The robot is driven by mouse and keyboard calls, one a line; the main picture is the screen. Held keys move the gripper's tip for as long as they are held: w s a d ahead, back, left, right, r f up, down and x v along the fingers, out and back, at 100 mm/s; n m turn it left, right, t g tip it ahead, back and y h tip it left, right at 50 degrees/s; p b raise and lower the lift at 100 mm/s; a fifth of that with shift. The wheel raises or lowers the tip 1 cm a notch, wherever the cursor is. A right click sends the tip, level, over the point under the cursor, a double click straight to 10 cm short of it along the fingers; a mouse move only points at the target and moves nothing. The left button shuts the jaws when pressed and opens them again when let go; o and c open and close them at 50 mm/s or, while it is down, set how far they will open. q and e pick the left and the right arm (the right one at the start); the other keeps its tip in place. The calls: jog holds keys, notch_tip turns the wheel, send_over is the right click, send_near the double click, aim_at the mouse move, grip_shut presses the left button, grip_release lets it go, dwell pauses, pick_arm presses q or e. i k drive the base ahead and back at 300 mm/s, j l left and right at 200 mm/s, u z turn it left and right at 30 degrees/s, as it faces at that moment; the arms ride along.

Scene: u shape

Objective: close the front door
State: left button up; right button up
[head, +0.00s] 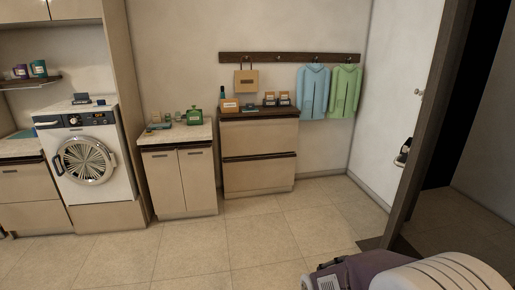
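At the right of the head view a tall dark brown upright (428,120) borders a dark opening (475,95) with floor running on beyond it. I cannot tell whether the upright is the front door's edge or its frame. A black and silver handle-like fitting (403,152) juts out at its left side. The doorway looks open. No fingertips of either gripper are visible.
A white washer (118,178), a low cabinet (163,180) and a drawer chest (259,137) line the back wall. Blue (313,92) and green (345,92) garments hang from a rail (290,58). The tiled floor (250,240) in front is clear.

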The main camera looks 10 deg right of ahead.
aim_at(455, 12)
jog(key=i+z, duration=0.35)
jog(key=i, duration=0.15)
jog(key=i+j+z, duration=0.35)
jog(key=i, duration=0.15)
jog(key=i+j+z, duration=0.35)
jog(key=i, duration=0.15)
jog(key=i+j+z, duration=0.15)
jog(key=i+z, duration=0.35)
jog(key=i+j+z, duration=0.25)
jog(key=z, duration=0.2)
jog(key=i+j+z, duration=0.3)
jog(key=j+z, duration=0.2)
jog(key=i+j+u, duration=0.1)
jog(key=i+u, duration=0.2)
jog(key=i, duration=0.15)
jog(key=i+u, duration=0.25)
jog(key=i, duration=0.25)
